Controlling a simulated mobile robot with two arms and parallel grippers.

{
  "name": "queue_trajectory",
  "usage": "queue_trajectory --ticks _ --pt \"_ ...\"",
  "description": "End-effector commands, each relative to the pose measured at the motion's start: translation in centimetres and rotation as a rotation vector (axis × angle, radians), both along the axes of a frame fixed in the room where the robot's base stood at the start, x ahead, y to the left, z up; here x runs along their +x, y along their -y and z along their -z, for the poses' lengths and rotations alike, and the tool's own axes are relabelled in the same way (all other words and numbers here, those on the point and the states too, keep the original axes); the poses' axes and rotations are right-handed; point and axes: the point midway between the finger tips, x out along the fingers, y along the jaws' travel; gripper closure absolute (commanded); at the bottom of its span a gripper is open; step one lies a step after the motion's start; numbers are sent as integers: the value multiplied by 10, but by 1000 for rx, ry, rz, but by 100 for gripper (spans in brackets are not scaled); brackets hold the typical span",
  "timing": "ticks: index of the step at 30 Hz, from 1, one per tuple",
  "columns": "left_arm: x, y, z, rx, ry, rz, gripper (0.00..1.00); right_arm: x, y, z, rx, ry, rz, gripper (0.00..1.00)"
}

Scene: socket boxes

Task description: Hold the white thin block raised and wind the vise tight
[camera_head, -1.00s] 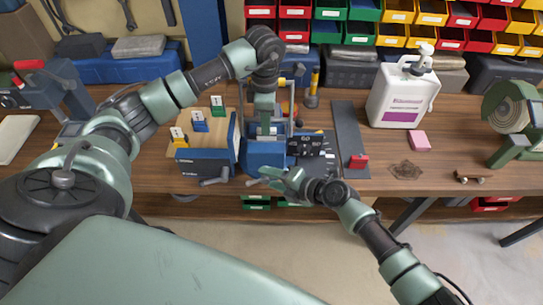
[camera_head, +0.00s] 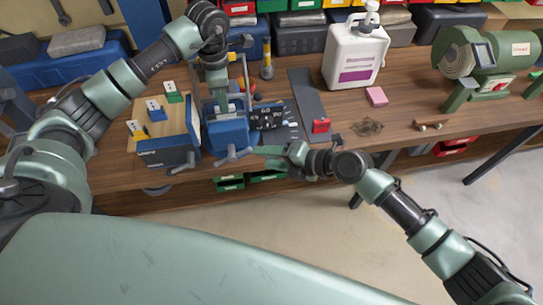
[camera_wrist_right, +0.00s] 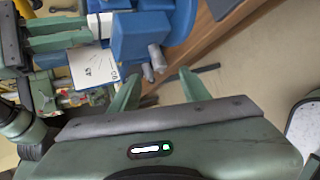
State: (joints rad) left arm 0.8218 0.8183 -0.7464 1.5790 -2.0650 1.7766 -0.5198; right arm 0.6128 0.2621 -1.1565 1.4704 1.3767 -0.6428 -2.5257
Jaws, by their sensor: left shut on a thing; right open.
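The blue vise (camera_head: 226,138) stands at the front edge of the bench. Its grey handle (camera_head: 234,157) sticks out at the front and also shows in the right wrist view (camera_wrist_right: 156,60). My left gripper (camera_head: 222,103) points down at the vise jaws and is shut. A white block (camera_wrist_right: 104,25) shows at its fingertips in the right wrist view, beside the blue vise; in the head view it is mostly hidden. My right gripper (camera_head: 268,155) is open and empty, just right of the handle and apart from it.
A wooden box with coloured labelled tabs (camera_head: 160,135) stands left of the vise. A grey strip with a red piece (camera_head: 320,125) lies to the right, then a white jug (camera_head: 355,60), a pink block (camera_head: 377,96) and a green grinder (camera_head: 490,65). Free floor lies in front.

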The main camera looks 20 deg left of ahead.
Motion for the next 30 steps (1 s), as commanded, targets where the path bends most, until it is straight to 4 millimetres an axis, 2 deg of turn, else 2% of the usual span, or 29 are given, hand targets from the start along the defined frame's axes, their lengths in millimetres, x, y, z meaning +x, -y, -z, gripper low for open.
queue_trajectory --ticks 4,12,17,23,30 --pt "0 0 0 -1 0 0 100 -1 8 -5 0 0 0 53" --pt "0 0 0 -1 0 1 100 -1 9 -5 0 -1 0 53" --pt "0 0 0 -1 0 1 100 -3 9 0 -14 -15 12 98" --pt "0 0 0 -1 0 1 100 -16 10 36 -100 -113 119 100" --pt "0 0 0 -1 0 1 100 -32 16 86 -203 -250 381 100"
